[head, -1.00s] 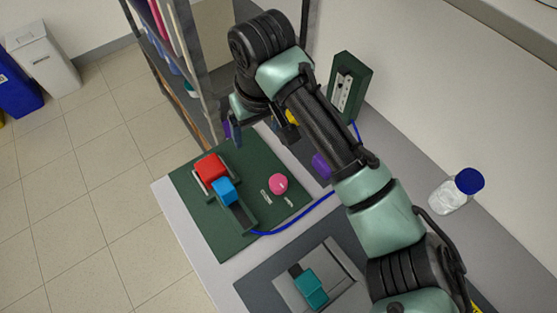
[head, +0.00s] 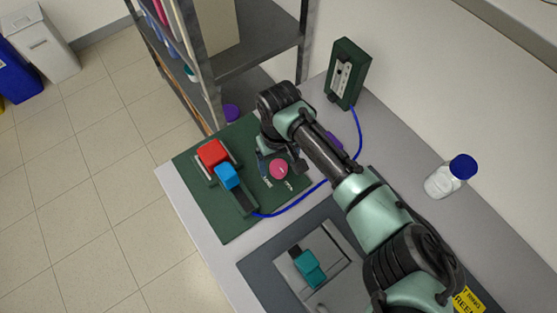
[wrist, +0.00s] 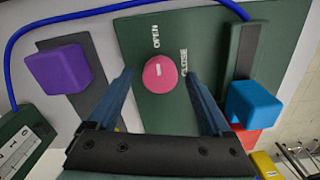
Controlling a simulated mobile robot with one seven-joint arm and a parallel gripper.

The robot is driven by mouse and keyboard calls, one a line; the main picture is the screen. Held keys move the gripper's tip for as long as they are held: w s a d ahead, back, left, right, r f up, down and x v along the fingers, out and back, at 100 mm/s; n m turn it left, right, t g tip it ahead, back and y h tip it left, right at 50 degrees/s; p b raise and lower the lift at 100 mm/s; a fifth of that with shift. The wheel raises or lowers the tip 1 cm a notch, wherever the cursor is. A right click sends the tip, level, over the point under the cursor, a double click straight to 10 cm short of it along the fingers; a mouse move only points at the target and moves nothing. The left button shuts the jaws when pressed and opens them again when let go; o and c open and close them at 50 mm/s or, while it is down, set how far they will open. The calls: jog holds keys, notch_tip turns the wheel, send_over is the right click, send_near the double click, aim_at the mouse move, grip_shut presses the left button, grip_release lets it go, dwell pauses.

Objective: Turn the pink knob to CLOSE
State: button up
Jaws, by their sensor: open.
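The pink knob (head: 279,169) stands on the dark green panel (head: 222,221) below my gripper (head: 275,160). In the wrist view the knob (wrist: 160,74) lies between the two blue fingers of my open gripper (wrist: 162,77), with a gap on each side. I cannot tell how far the fingertips are above the panel. The short white mark on the knob lines up roughly toward the OPEN label (wrist: 155,36). The CLOSE label (wrist: 184,63) is to the right of the knob, close to the right finger.
A blue block (head: 227,176) and a red block (head: 212,153) sit on slides left of the knob. A purple block (wrist: 58,68) is left of the knob in the wrist view. A blue cable (head: 297,198) runs around the panel. A teal block (head: 309,268) is nearer.

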jog(key=shift+f, duration=0.2)
grip_shut()
dwell(0.4)
